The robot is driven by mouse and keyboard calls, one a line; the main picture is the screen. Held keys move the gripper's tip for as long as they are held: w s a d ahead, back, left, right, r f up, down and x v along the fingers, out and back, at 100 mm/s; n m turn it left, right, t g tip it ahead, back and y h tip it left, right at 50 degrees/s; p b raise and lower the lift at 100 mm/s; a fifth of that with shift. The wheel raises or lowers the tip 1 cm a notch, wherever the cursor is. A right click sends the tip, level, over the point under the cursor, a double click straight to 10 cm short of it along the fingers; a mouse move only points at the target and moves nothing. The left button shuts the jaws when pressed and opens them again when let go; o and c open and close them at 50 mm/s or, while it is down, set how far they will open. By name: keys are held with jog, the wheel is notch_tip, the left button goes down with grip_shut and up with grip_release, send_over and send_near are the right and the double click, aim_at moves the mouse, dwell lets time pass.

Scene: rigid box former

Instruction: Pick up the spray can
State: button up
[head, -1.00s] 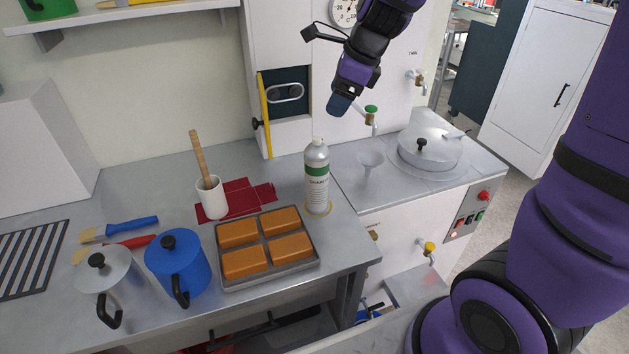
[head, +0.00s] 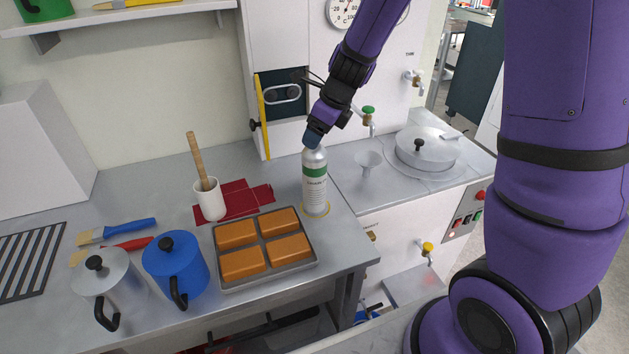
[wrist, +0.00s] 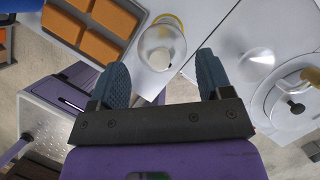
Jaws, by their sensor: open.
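The spray can (head: 314,184) is silver with a green band and a white label. It stands upright near the right front corner of the metal table. My gripper (head: 312,138) is at the top of the can in the head view, overlapping its nozzle. In the wrist view, the can (wrist: 160,44) is seen from above, beyond the fingertips and between their lines. My gripper (wrist: 162,68) is open there with nothing between its fingers. Whether a finger touches the can cannot be told.
A tray (head: 266,281) of orange-brown blocks sits just left of the can. A white cup (head: 209,202) with a wooden handle stands behind it on red cloth. A clear funnel (head: 368,162) and a lidded pot (head: 426,148) are at right. A yellow-edged panel (head: 265,117) stands behind.

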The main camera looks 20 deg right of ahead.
jog(key=shift+x, duration=1.6)
jog(key=shift+s, duration=0.1)
grip_shut()
jog(key=shift+d+r, duration=0.1)
jog(key=shift+r, duration=0.1)
